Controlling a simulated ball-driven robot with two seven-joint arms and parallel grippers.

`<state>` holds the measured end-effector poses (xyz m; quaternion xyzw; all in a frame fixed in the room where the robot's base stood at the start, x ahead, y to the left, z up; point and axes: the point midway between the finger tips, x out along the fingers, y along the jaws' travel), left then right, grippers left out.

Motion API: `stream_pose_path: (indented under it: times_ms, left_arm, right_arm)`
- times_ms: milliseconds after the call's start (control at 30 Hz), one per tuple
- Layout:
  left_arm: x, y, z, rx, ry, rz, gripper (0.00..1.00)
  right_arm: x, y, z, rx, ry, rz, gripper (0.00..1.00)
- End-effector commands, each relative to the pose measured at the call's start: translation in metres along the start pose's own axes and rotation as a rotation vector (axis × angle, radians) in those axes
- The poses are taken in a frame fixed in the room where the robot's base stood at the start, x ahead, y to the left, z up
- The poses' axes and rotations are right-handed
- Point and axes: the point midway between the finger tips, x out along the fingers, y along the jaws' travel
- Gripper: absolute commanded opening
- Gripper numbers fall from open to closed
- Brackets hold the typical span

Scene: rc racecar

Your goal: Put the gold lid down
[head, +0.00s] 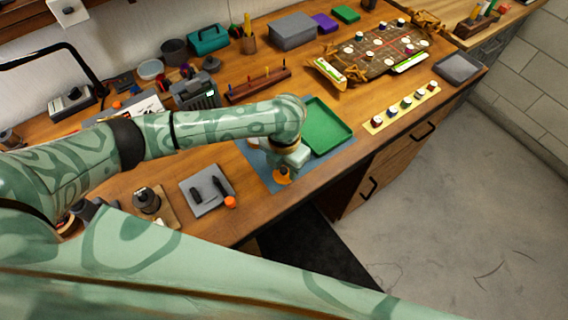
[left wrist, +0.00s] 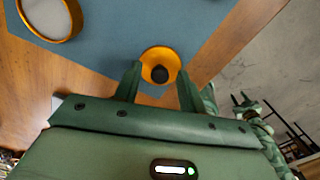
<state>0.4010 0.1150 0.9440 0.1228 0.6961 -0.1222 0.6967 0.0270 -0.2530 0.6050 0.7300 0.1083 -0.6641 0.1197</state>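The gold lid (left wrist: 147,60) is a small round gold-orange disc with a black knob. In the left wrist view it sits between the fingertips of my left gripper (left wrist: 158,72), which come up to its two sides. My left gripper (head: 287,166) is shut on it by the rim, over the near part of the blue mat (head: 258,171). In the head view the lid (head: 282,180) shows just below the gripper. Any gap between lid and mat is hard to judge. My right gripper is not in view.
A round gold-rimmed piece with a pale face (left wrist: 50,12) lies on the mat to the left. A green tray (head: 325,126) is just beyond the gripper. A grey pad (head: 205,190) with small dark parts and an orange-ended tool (head: 230,202) lies to the left. The desk's front edge is close.

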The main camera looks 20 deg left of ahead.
Motion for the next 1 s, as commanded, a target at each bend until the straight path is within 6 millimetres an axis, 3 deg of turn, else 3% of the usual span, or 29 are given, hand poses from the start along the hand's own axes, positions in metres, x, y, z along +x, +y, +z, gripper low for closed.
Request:
stream_pose_path:
  times_ms: [333, 700, 833, 1000]
  left_arm:
    - [-0.009, 0.000, 0.001, 0.001, -0.002, 0.001, 0.40]
    - [-0.093, 0.000, 0.001, 0.001, -0.005, 0.001, 0.40]
    - [-0.113, 0.000, 0.001, 0.001, -0.003, 0.001, 0.40]
    - [-0.124, 0.000, 0.000, 0.000, -0.001, 0.001, 0.40]
  right_arm:
    - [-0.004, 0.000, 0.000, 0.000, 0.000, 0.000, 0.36]
    - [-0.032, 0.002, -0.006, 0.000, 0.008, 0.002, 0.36]
    - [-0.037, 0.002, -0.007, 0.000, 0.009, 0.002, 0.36]
    - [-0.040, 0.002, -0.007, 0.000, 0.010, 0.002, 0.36]
